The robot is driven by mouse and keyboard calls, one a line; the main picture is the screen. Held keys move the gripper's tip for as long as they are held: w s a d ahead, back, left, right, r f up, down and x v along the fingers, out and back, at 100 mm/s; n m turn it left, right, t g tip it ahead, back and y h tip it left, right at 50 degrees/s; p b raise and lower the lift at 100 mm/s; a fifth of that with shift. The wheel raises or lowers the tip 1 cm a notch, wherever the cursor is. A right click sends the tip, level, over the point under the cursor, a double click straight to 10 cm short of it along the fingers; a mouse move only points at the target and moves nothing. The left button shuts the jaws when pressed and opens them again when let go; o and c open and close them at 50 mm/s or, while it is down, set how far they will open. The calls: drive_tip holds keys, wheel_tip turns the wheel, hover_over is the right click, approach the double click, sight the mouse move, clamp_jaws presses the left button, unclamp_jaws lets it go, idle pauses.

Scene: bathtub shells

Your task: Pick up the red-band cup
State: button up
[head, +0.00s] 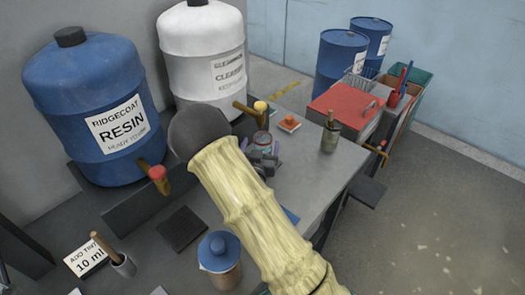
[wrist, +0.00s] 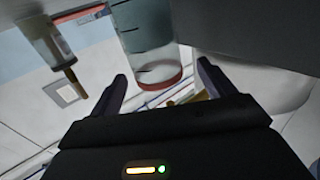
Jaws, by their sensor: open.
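The red-band cup (head: 262,137) stands on the grey bench below the yellow-handled tap of the white drum, partly hidden by my gripper. In the wrist view the clear cup (wrist: 148,38) shows dark measuring marks and a red band at its rim; the picture looks upside down. My gripper (head: 263,159) is at the near side of the cup in the head view. In the wrist view my gripper (wrist: 163,78) is open, with one finger to each side of the cup's rim end. I cannot tell whether either finger touches it.
A jar with a brush (head: 331,136) stands right of the cup. A small orange-topped item (head: 289,123) lies behind it. The blue resin drum (head: 95,105) and white drum (head: 203,55) stand at the back. A blue-lidded pot (head: 220,262) is in front.

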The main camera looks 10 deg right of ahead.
sight(264, 134)
drive_tip(key=shift+p+x, duration=0.9)
drive_tip(key=shift+x, duration=1.7)
drive_tip(key=shift+s+d+f, duration=0.1)
drive_tip(key=shift+d, duration=0.05)
drive_tip(key=c, duration=1.5)
drive_tip(key=shift+o, duration=0.2)
